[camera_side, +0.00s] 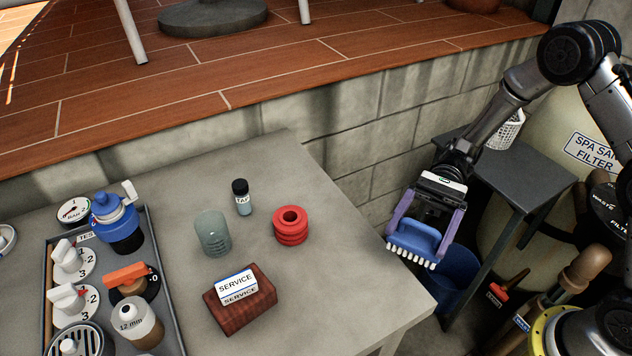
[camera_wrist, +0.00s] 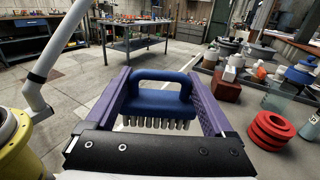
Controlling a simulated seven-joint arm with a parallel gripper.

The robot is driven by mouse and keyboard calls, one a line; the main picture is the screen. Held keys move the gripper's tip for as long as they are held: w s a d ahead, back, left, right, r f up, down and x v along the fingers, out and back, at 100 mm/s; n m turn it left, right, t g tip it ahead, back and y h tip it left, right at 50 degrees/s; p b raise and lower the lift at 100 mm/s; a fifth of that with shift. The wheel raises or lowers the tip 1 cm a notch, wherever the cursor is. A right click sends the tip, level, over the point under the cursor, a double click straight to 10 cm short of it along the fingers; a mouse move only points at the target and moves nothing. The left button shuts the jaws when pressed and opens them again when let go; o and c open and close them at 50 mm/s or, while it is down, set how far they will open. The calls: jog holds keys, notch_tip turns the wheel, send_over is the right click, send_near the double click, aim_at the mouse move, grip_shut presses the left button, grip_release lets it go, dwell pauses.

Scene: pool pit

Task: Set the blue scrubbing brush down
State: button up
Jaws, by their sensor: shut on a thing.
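The blue scrubbing brush (camera_side: 416,238) has a loop handle and pale bristles pointing down. My gripper (camera_side: 425,226) is shut on it, with one purple finger at each end of the brush. In the side view the brush is at the right edge of the grey table (camera_side: 345,262), raised above it or just past it; I cannot tell how much overlaps the top. In the wrist view the brush (camera_wrist: 158,98) sits level between the two fingers, bristles down.
A red ringed part (camera_side: 290,226), a greenish ribbed cylinder (camera_side: 212,236), a small dark-capped bottle (camera_side: 241,197) and a wooden SERVICE block (camera_side: 240,300) stand on the table. A tray (camera_side: 178,322) of valve parts is at left. A blue bucket (camera_side: 456,272) is below the brush. The table's right front is bare.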

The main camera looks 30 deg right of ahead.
jog(key=w+a+r+m+t, duration=0.2)
jog(key=w+r+m+t, duration=0.35)
jog(key=w+t, duration=0.35)
jog(key=w+a+r+m+t, duration=0.2)
jog(key=w+r+m+t, duration=0.35)
jog(key=w, duration=0.55)
jog(key=shift+n+t+y, duration=0.4)
jog(key=shift+n+t, duration=0.05)
jog(key=shift+n, duration=0.05)
jog(key=w+a+f, duration=0.2)
jog(key=w+f, duration=0.2)
jog(key=f, duration=0.1)
jog(key=w+a+f, duration=0.1)
jog(key=w+f, duration=0.3)
jog(key=f, duration=0.1)
jog(key=w+a+f, duration=0.2)
jog(key=w+f, duration=0.2)
jog(key=f, duration=0.1)
jog(key=shift+w+a, duration=0.15)
jog(key=shift+a, duration=0.15)
jog(key=shift+w+f, duration=0.1)
jog(key=shift+f, duration=1.45)
jog(key=o, duration=1.3)
jog(key=shift+f, duration=0.15)
